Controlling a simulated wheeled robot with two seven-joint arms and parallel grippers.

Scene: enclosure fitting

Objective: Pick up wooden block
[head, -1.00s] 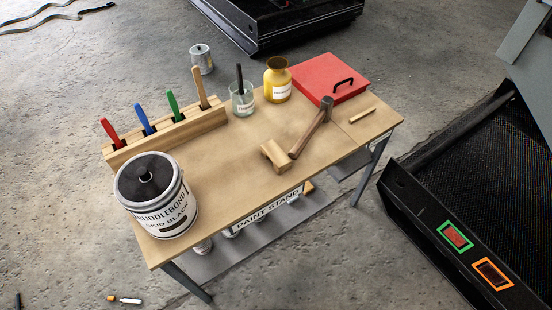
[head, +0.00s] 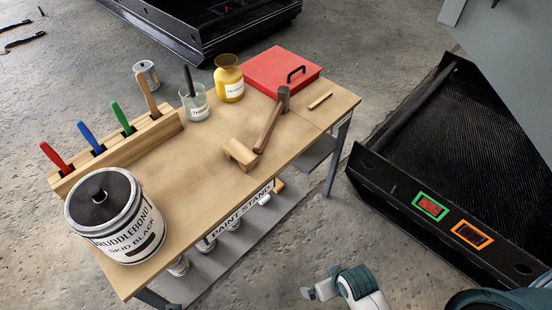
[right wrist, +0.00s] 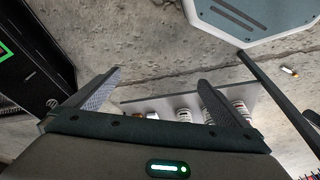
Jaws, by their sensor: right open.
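The wooden block (head: 240,154) lies on the tabletop near its front edge, beside the lower end of the hammer's handle. It is light brown and shows in the head view only. My right gripper (right wrist: 158,77) is open in the right wrist view, with nothing between its two dark fingers. Beyond the fingers are the lower shelf and concrete floor. Part of my right arm (head: 358,287) shows at the bottom right of the head view, below and away from the table. My left gripper is in neither view.
A hammer (head: 270,125) lies right of the block. The table (head: 190,205) also holds a paint can (head: 112,228), a brush rack (head: 125,150), a glass jar (head: 195,105), a yellow bottle (head: 229,80) and a red box (head: 275,70). Cans stand on the lower shelf (head: 215,262).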

